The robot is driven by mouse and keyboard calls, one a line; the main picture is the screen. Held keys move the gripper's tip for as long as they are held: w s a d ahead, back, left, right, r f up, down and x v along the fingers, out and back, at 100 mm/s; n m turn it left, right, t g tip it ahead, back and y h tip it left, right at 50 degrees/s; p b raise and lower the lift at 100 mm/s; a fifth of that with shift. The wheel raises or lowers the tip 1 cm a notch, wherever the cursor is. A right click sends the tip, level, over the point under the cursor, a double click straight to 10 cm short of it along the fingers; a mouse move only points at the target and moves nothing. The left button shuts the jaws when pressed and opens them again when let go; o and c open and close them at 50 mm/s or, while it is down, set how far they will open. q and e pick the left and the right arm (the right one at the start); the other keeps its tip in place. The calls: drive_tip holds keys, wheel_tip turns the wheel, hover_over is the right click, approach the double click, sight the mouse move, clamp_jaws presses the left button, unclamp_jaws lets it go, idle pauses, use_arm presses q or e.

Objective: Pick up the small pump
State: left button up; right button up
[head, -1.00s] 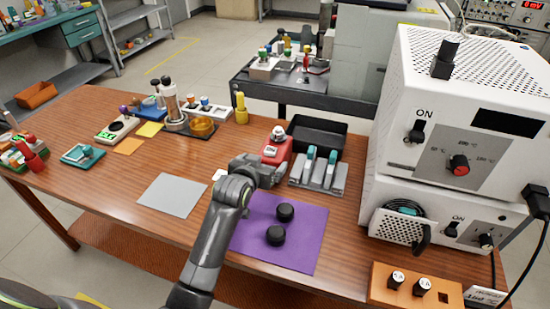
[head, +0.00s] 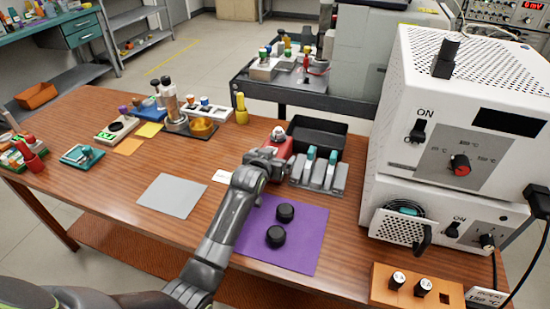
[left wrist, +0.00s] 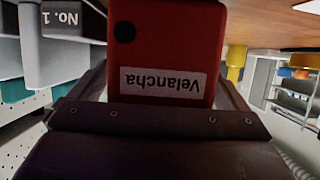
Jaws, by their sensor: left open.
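A red block-shaped device (head: 284,148) with a pale knob on top stands on the wooden table, behind the purple mat; it looks like the small pump. In the left wrist view the red device (left wrist: 170,45) fills the middle, with an upside-down white label reading "Velancha". My left gripper (head: 272,156) is open at its near side in the head view. In the left wrist view the jaws (left wrist: 165,92) lie to the left and right of the red body; whether they touch it I cannot tell. My right gripper is not in view.
A grey rack with teal-topped items (head: 318,178) stands close right of the red device, with a black tray (head: 318,133) behind. The purple mat (head: 300,245) holds two black knobs. White instruments (head: 450,160) fill the right side. A grey mat (head: 172,196) lies bare at left.

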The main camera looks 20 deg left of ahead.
use_arm(q)
drive_tip(key=c, duration=1.4)
drive_tip(key=shift+r, duration=0.15)
drive_tip(key=shift+c, duration=0.7)
